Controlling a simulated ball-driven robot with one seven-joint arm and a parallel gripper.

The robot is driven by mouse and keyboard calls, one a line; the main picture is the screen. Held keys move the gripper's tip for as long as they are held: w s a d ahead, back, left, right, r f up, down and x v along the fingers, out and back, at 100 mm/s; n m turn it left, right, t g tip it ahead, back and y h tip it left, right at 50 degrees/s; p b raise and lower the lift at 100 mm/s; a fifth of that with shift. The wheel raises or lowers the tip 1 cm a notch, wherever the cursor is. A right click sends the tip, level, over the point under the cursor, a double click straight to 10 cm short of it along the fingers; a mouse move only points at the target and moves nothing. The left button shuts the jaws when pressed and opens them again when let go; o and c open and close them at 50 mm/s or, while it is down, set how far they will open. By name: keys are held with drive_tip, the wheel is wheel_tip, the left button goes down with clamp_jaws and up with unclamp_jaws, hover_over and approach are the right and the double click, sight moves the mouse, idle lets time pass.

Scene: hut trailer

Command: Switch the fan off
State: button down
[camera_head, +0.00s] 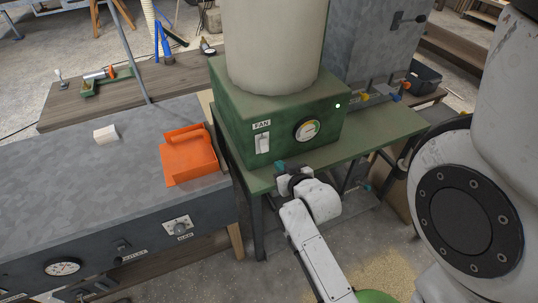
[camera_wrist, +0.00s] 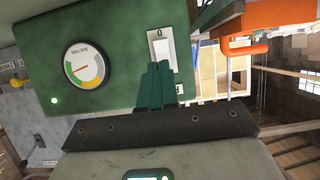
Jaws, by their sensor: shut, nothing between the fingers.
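The fan's green box (camera_head: 285,125) stands on a green table in the head view, with a FAN label and a white switch (camera_head: 263,143) on its front. In the wrist view the switch (camera_wrist: 162,45) is seen with a "0" mark at its upper end. My gripper (camera_head: 279,166) is just below and right of the switch in the head view. In the wrist view my gripper (camera_wrist: 159,68) is shut and empty, its teal fingertips overlapping the switch's lower part; contact cannot be told. A small bright lamp (camera_head: 338,105) glows on the box; it also shows in the wrist view (camera_wrist: 54,101).
A suction gauge (camera_head: 307,130) is right of the switch. A pale cylinder (camera_head: 275,45) stands on the box. An orange holder (camera_head: 188,155) and a white block (camera_head: 105,134) are on the grey bench (camera_head: 60,185) at left. Valves (camera_head: 375,95) are behind at right.

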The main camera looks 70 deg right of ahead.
sight(265, 148)
drive_tip(key=p+x, duration=0.1)
drive_tip(key=x, duration=0.8)
drive_tip(key=shift+w+d, duration=0.2)
drive_tip(key=shift+w, duration=0.15)
drive_tip(key=shift+f, duration=0.15)
drive_tip(key=shift+w+d+f+t+h+b, duration=0.15)
drive_tip(key=shift+d+t+h+b, duration=0.15)
drive_tip(key=shift+b, duration=0.85)
drive_tip(key=shift+a+r+p, duration=0.1)
drive_tip(key=shift+r+p, duration=0.6)
drive_tip(key=shift+r, duration=0.1)
